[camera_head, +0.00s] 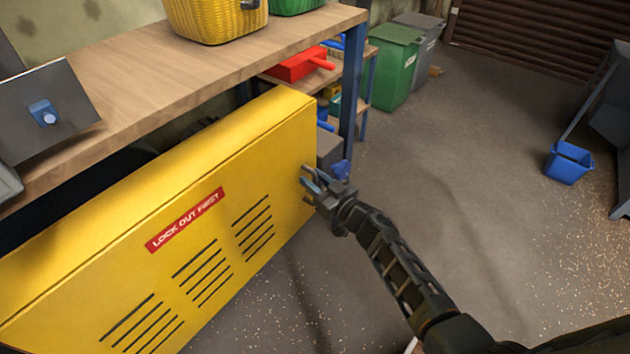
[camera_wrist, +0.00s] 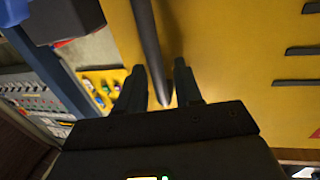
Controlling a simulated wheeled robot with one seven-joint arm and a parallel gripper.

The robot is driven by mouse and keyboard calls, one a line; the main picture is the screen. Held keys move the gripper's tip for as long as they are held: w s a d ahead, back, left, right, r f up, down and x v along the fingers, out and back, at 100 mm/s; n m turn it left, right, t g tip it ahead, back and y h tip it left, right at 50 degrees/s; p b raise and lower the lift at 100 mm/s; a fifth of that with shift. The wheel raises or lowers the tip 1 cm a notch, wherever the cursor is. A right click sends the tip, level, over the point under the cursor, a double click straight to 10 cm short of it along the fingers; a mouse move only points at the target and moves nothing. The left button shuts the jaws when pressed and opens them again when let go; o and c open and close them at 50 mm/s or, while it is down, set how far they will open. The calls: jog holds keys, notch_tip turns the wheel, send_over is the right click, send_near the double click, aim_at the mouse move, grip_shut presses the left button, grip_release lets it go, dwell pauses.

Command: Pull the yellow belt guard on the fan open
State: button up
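The yellow belt guard (camera_head: 110,225) is a large box-like panel with dark slots and a red "LOCK OUT FIRST" label (camera_head: 186,220). It fills the lower left of the head view, and its yellow face (camera_wrist: 240,50) fills much of the wrist view. A dark grey bar handle (camera_wrist: 150,45) stands on this face. My gripper (camera_head: 310,181) is at the guard's right end. In the wrist view, my gripper's fingers (camera_wrist: 160,75) lie on either side of the handle with small gaps, so they are open around it. The guard's hinge is not visible.
A wooden bench (camera_head: 150,65) with a yellow basket (camera_head: 215,20) stands above and behind the guard. Its blue leg (camera_head: 352,90) is close beyond my gripper. A blue bucket (camera_head: 568,163) is at right. The floor between is open.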

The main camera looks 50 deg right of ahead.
grip_shut()
jog(key=shift+s, duration=0.1)
dwell(0.3)
